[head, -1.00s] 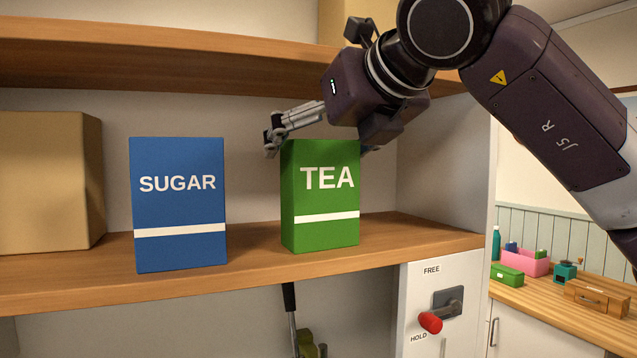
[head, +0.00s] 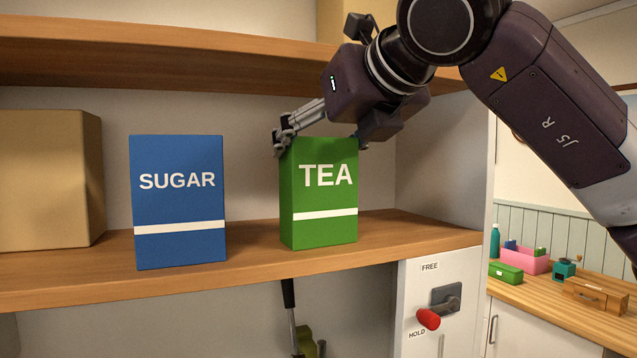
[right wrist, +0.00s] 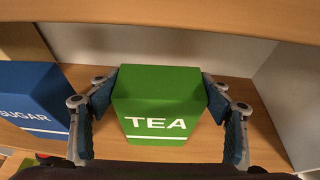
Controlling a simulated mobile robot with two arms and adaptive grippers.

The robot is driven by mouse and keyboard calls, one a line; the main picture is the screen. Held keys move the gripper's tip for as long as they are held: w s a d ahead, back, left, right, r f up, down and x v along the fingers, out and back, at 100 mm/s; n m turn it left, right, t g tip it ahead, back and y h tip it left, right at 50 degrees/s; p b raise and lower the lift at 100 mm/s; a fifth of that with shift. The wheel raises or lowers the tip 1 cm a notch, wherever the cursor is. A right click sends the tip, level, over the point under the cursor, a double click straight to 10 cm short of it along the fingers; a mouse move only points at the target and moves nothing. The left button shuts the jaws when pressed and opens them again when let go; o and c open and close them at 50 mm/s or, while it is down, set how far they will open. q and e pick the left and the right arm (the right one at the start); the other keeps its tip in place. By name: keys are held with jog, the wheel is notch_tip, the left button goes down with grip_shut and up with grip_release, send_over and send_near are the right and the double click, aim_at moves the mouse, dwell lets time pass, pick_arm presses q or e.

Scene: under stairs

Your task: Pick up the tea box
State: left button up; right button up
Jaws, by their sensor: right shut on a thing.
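The green tea box (head: 322,192) stands upright on the wooden shelf (head: 255,240), its TEA label facing me. My right gripper (head: 318,140) reaches in from the right and is shut on the upper part of the tea box. In the right wrist view the fingers press on both sides of the tea box (right wrist: 160,100). The right-hand finger is largely hidden behind the box in the head view. My left gripper is not in view.
A blue sugar box (head: 178,203) stands left of the tea box with a gap between. A cardboard box (head: 48,180) is at the far left. An upper shelf (head: 200,62) hangs above. A panel with a red-handled lever (head: 429,319) is below right.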

jog(key=shift+r, duration=0.1)
jog(key=shift+r+b, duration=0.3)
jog(key=shift+r, duration=1.35)
jog(key=s+d+b, duration=0.4)
jog(key=s, duration=0.4)
jog(key=s+d+b, duration=0.3)
jog(key=s+b, duration=0.1)
jog(key=s, duration=0.4)
jog(key=shift+s+d, duration=0.15)
jog(key=shift+d, duration=0.25)
